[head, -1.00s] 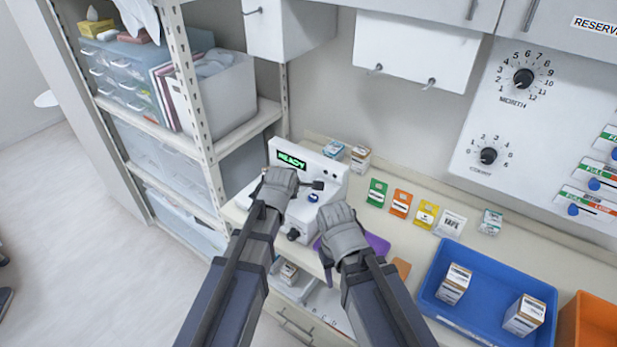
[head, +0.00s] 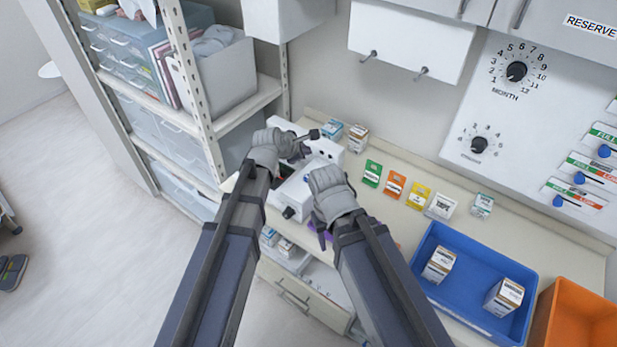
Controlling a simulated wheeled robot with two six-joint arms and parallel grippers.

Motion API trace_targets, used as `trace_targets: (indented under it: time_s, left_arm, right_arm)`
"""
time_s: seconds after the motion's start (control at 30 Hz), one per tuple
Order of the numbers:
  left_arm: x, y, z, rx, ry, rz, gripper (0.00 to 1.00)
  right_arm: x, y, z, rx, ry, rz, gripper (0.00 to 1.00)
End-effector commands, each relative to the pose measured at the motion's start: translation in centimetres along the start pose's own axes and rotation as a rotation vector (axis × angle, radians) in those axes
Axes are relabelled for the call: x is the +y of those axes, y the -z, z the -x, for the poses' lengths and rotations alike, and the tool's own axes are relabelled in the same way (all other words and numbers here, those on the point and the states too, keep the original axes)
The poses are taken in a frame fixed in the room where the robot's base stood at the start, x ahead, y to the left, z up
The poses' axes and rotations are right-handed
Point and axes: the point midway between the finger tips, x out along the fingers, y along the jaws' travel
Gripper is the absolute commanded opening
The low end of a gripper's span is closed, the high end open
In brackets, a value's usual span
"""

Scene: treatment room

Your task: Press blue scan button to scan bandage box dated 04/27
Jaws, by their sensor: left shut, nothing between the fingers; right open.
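The white scanner (head: 330,150) stands on the counter, largely covered by my arms; its display is hidden. A small bit of blue, possibly the scan button (head: 306,178), shows between my grippers. My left gripper (head: 310,138) is shut and empty over the scanner's upper part. My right gripper (head: 319,230) is open at the scanner's right front; its fingers are hard to make out. Small cartons stand behind the scanner (head: 356,138), in the blue tray (head: 438,264) and in the open drawer (head: 287,248). Their dates are too small to read.
Coloured cards (head: 395,184) lie in a row right of the scanner. A blue tray (head: 470,272) and an orange bin (head: 575,315) are at the right. A shelf rack (head: 200,95) stands close on the left. A dial panel (head: 515,120) is on the wall.

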Motion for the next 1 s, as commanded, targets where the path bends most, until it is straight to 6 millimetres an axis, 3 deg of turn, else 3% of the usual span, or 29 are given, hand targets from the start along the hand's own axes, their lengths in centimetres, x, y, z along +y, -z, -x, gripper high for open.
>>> trace_targets:
  time_s: [0.7, 1.0]
  left_arm:
    - [-4.1, 4.2, -5.7, 0.0, 0.0, -0.001, 0.0]
    - [-4.3, 4.4, -6.0, 0.0, 0.0, -0.001, 0.0]
  right_arm:
    - [-0.8, 0.5, -8.1, 0.0, -0.001, 0.004, 0.5]
    - [-0.8, 0.5, -8.5, 0.0, -0.001, 0.004, 0.5]
